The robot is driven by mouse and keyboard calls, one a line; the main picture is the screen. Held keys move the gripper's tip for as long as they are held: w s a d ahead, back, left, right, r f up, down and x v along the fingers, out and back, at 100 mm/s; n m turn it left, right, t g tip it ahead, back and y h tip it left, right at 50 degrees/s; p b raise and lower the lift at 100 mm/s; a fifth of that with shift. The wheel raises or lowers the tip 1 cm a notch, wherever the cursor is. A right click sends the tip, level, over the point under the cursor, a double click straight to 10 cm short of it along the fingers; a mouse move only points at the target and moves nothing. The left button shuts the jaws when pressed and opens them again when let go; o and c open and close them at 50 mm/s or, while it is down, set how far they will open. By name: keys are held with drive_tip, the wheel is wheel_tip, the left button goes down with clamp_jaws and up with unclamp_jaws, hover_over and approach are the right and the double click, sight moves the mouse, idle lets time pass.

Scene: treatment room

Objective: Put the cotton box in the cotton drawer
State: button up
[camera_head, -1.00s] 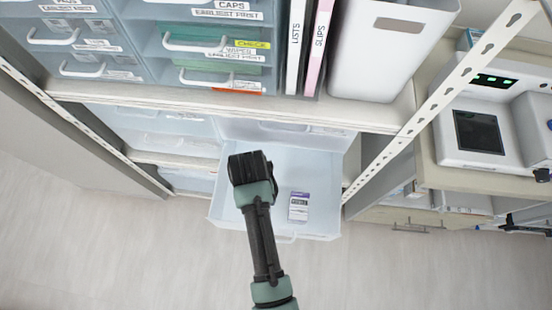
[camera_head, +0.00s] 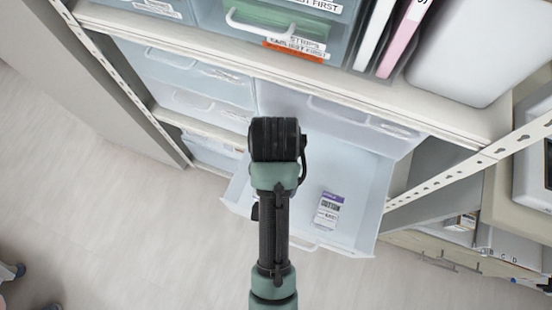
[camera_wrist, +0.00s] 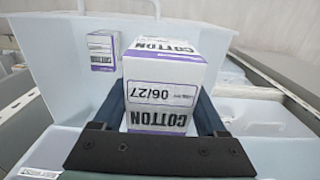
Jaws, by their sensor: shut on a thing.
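My gripper (camera_wrist: 162,104) is shut on a white and purple cotton box (camera_wrist: 162,75), which shows "COTTON" and "06/27" upside down in the wrist view. The held box is hidden behind my arm in the head view. The cotton drawer (camera_head: 361,190) is a pale, translucent drawer pulled open below the shelf. My wrist is over its left part, and the drawer wall shows in the wrist view (camera_wrist: 60,75). A second cotton box (camera_head: 328,211) lies inside the drawer, right of my arm; it also shows in the wrist view (camera_wrist: 101,50), apart from the held box.
A shelf edge (camera_head: 220,52) runs above the open drawer. Closed drawers (camera_head: 185,75) stand to its left. A perforated metal upright (camera_head: 450,175) is close on its right. Binders (camera_head: 400,38) and a white bin (camera_head: 475,45) stand on the shelf above.

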wheel_tip(320, 180, down, 16)
drive_tip(key=b, duration=0.6)
drive_tip(key=shift+f, duration=0.15)
drive_tip(key=shift+f+b, duration=0.75)
drive_tip(key=shift+f, duration=1.5)
drive_tip(key=shift+f, duration=0.1)
drive_tip(key=o, duration=1.3)
wheel_tip(320, 180, up, 12)
drive_tip(key=p, duration=0.2)
drive_tip(key=shift+p, duration=0.4)
drive_tip(key=shift+r, duration=0.2)
